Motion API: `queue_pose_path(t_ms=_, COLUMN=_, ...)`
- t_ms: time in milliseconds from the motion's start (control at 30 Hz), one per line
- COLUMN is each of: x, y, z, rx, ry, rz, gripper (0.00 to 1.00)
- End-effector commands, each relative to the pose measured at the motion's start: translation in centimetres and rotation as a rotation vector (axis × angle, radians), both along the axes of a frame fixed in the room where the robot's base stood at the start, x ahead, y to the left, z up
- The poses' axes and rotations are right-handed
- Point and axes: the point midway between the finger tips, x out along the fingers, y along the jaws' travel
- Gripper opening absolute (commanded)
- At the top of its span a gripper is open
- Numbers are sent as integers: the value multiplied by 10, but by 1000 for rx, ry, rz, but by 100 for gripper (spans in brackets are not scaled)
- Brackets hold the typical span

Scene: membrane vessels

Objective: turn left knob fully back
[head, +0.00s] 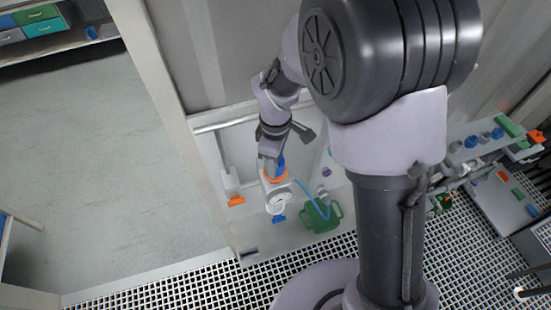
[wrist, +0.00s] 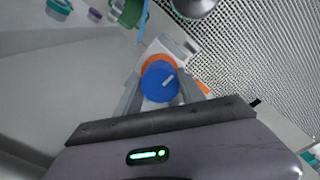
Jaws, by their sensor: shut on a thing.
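A round blue knob (wrist: 157,84) with a white pointer mark sits on an orange collar (wrist: 156,62) in the wrist view. The pointer mark slants to the upper right. My gripper (wrist: 160,92) has a finger on each side of the knob and is shut on it. In the head view, my gripper (head: 271,160) reaches down onto the white vessel (head: 278,199), where the orange collar shows. The fingers partly hide the blue knob (head: 281,160) there. I cannot tell from these frames how far the knob is turned.
A green handled container (head: 322,216) stands right of the vessel, with a blue tube (head: 311,201) running to it. A smaller orange part (head: 236,200) is to the left. Bench framing surrounds the arm; open floor (head: 80,170) lies left.

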Motion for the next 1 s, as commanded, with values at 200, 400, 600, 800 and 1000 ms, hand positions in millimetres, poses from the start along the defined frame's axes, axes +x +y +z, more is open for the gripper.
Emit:
queue_pose_path(t_ms=200, x=0, y=0, z=0, rx=1, ry=-1, rz=29, gripper=6)
queue_pose_path(t_ms=400, x=0, y=0, z=0, rx=1, ry=-1, rz=33, gripper=6)
queue_pose_path(t_ms=600, x=0, y=0, z=0, rx=1, ry=-1, rz=33, gripper=48)
queue_pose_path(t_ms=800, x=0, y=0, z=0, rx=0, ry=-1, rz=31, gripper=69)
queue_pose_path(t_ms=1000, x=0, y=0, z=1, rx=0, ry=-1, rz=31, gripper=69)
